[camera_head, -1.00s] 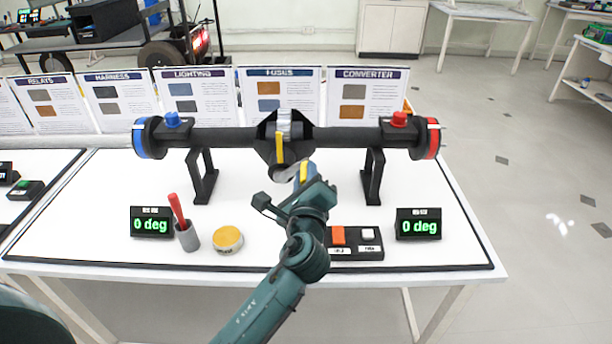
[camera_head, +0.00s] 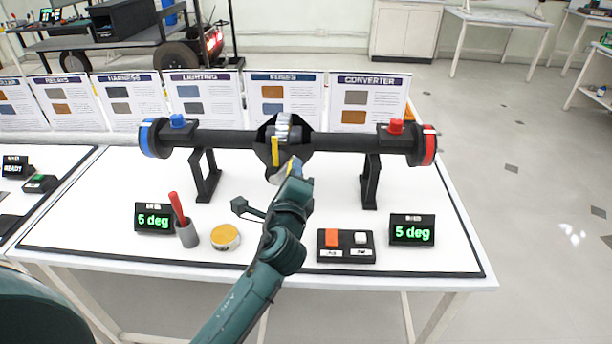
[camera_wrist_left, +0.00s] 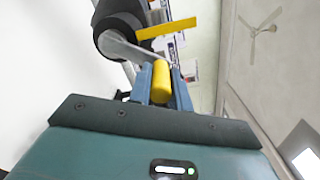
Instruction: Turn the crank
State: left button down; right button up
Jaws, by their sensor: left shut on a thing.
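The crank is on the front of the black central housing (camera_head: 285,138) of the axle. Its grey crank arm (camera_wrist_left: 122,46) reaches to a yellow handle (camera_wrist_left: 161,82). My left gripper (camera_head: 293,170) is at the crank in the head view, and it hides much of the handle there. In the left wrist view its blue fingers (camera_wrist_left: 160,84) are shut on the yellow handle, one on each side. A yellow pointer (camera_head: 275,151) stands upright on the housing. The left readout (camera_head: 154,219) and the right readout (camera_head: 412,230) both show 5 deg. My right gripper is not in view.
The axle rests on black stands (camera_head: 370,182) on a white table (camera_head: 130,240). A grey cup with a red tool (camera_head: 187,234), a yellow-topped tin (camera_head: 225,237) and a two-button box (camera_head: 346,247) stand near the front. Printed cards line the back.

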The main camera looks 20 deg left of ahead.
pick_arm(q)
jog(key=n, duration=0.1)
jog(key=a+r+n, duration=0.1)
jog(key=n, duration=0.1)
jog(key=a+n, duration=0.1)
jog(key=shift+s+a+r+n, duration=0.1)
jog(key=shift+s+r+n, duration=0.15)
jog(key=shift+s+n, duration=0.1)
jog(key=shift+s+a+r+n+p, duration=0.1)
jog(key=shift+a+n+p, duration=0.1)
jog(key=shift+a+n, duration=0.35)
jog(key=shift+s+a+n+p, duration=0.1)
jog(key=shift+a+n+p, duration=0.1)
jog(key=shift+n, duration=0.5)
jog(key=c, duration=1.3)
grip_release()
